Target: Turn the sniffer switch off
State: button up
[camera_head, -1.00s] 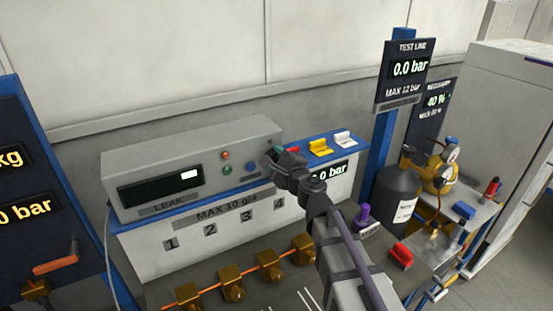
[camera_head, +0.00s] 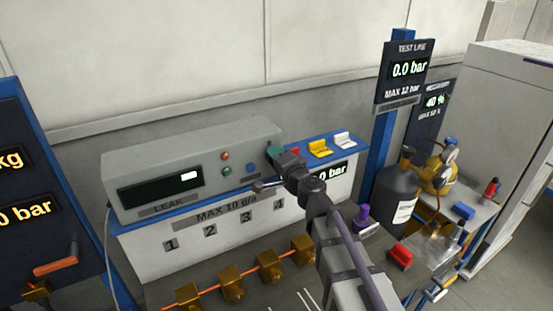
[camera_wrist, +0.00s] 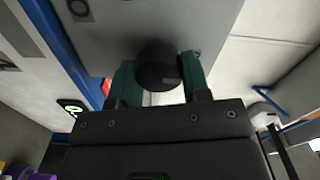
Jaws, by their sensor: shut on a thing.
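The sniffer switch appears to be the black round knob (camera_wrist: 158,68) on the right end face of the grey leak detector box (camera_head: 190,150). In the wrist view my gripper (camera_wrist: 159,76) has one green finger on each side of the knob and is shut on it. In the head view my gripper (camera_head: 273,151) is at the right end of the box, and the knob is hidden there behind the gripper and wrist. The box has a dark LEAK display (camera_head: 160,189) with a small white lit patch.
Red, yellow (camera_head: 320,149) and white (camera_head: 345,140) switches stand on the blue ledge right of my gripper. Brass fittings (camera_head: 268,265) line the bench in front. A blue post (camera_head: 382,150), a dark grey cylinder (camera_head: 396,196) and a yellow tank (camera_head: 440,178) stand to the right.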

dwell(0.4)
jog(key=o, duration=0.9)
jog(key=shift+o, duration=0.2)
